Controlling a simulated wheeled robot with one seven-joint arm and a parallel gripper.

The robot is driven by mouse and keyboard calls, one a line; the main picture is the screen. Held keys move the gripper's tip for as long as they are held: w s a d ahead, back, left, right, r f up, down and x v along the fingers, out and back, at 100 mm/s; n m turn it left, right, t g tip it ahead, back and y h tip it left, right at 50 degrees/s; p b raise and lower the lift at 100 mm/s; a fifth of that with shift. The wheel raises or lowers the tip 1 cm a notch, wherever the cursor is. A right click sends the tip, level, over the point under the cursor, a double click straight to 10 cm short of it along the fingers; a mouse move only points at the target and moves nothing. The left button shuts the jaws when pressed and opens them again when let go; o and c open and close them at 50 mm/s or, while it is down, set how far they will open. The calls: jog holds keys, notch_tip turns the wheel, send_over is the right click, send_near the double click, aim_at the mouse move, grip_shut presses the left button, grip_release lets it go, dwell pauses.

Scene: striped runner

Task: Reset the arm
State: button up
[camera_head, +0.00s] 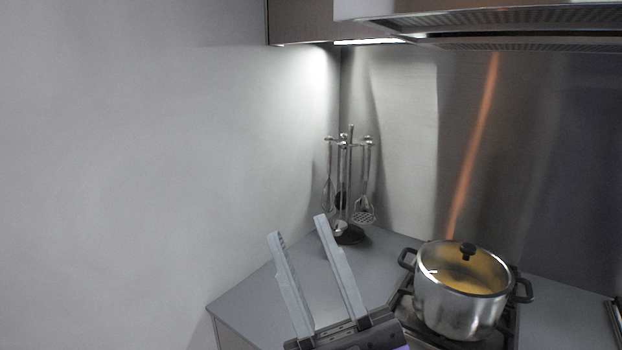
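My gripper (298,227) shows at the bottom middle of the head view, with its two long grey fingers pointing up and slightly left. The fingers are spread apart, and I see nothing between them. The gripper appears in front of the grey counter (260,284), left of the pot. The rest of my arm is mostly out of view below the frame.
A lidded steel pot (455,312) with black handles stands on the stove (508,322) at the lower right. A utensil rack (349,190) stands in the counter's corner. A range hood (500,22) hangs above. A bare wall (130,170) fills the left.

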jog(key=s+d+f+m+h, duration=0.3)
jog(key=d+f+m+h, duration=0.45)
jog(key=f+h, duration=0.2)
jog(key=s+d+f+m+h, duration=0.3)
jog(key=d+f+m+h, duration=0.3)
jog(key=f+m+h, duration=0.35)
jog(key=s+d+f+g, duration=0.3)
jog(key=s+f, duration=0.4)
jog(key=s, duration=0.3)
jog(key=s+d+f+n+g, duration=0.1)
jog(key=s+d+f+g, duration=0.3)
jog(key=s+f, duration=0.4)
jog(key=s, duration=0.3)
jog(key=shift+s+f, duration=0.2)
